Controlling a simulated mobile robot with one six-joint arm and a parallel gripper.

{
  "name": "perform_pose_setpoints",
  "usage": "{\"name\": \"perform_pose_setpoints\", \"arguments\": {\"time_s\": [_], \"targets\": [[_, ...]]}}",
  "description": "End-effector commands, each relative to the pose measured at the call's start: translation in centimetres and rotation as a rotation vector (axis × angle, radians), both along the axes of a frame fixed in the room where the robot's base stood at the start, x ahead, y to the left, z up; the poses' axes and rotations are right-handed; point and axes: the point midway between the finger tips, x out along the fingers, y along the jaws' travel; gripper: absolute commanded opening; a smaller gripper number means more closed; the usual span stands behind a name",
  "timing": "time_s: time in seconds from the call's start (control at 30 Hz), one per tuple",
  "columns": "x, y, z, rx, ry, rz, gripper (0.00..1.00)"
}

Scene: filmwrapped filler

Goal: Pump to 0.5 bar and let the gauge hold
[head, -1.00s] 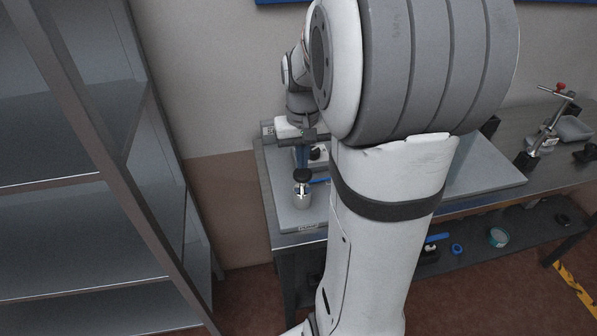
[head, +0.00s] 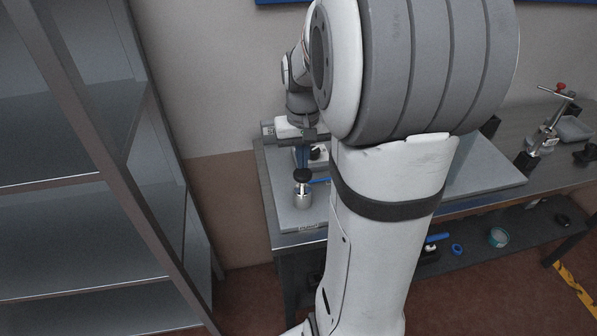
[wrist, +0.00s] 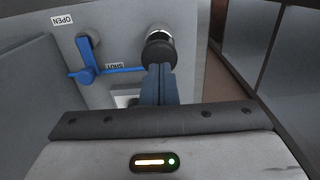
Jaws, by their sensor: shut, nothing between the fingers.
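The pump is a silver cylinder (head: 303,200) with a black knob (head: 303,175) on a short rod, upright on a grey plate at the bench's left end. My gripper (wrist: 159,85) is shut and empty, its blue fingers pointing at the black knob (wrist: 158,53). In the head view the fingertips are just above the knob; I cannot tell whether they touch it. A blue valve handle (wrist: 108,73) lies beside the SHUT label, with the OPEN label farther off. A box with a dark round face (head: 316,153) stands behind, possibly the gauge; no reading is legible.
A metal shelf unit (head: 90,215) stands to the left of the bench. My own arm hides the middle of the bench. A clamp-like fixture with a red knob (head: 560,88) and a grey tray (head: 574,128) are at the right. Several small items lie on the lower shelf.

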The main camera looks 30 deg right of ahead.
Motion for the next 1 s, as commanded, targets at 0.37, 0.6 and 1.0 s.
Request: {"name": "perform_pose_setpoints", "arguments": {"time_s": [0.37, 0.6, 1.0], "targets": [[0.0, 0.0, -2.3, 0.0, 0.001, 0.0, 0.0], [0.0, 0.0, -4.5, 0.0, 0.001, 0.0, 0.0], [0.0, 0.0, -0.8, 0.0, 0.0, -0.001, 0.0]]}}
